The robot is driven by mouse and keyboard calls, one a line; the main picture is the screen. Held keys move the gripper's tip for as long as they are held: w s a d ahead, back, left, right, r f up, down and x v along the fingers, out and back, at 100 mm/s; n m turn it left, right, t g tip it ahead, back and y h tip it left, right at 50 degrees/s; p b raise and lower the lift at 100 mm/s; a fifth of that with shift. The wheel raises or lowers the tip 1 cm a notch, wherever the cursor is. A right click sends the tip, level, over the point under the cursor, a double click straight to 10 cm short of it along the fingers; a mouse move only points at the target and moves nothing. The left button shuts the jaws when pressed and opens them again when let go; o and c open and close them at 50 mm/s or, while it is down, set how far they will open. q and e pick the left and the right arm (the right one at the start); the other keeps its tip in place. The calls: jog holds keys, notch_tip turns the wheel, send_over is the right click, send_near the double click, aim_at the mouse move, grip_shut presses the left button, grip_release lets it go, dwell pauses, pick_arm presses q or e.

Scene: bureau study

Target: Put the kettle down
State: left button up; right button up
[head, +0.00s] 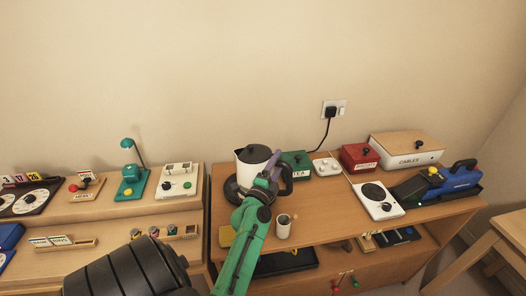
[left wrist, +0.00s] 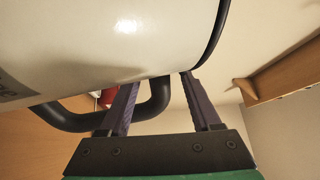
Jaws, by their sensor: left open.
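The white kettle (head: 252,158) with a black lid and black handle (head: 287,180) is upright at the left of the wooden desk. It appears to stand on a dark round base (head: 231,190); my arm hides part of its lower side. My left gripper (head: 272,163) is open at the kettle's handle side. In the left wrist view, the kettle's white body (left wrist: 120,35) fills the top, and part of the black handle (left wrist: 160,97) shows between the spread fingers of the gripper (left wrist: 165,95). I cannot tell whether they touch it. My right gripper is not in view.
A cup (head: 283,228) stands just right of my left forearm. A green TEA box (head: 296,163), a red box (head: 360,157) and a white hotplate (head: 378,201) are to the right. Bare desk (head: 325,222) lies between cup and hotplate.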

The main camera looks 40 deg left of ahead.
pick_arm(q)
grip_shut()
dwell(1.4)
jog(key=shift+r, duration=0.15)
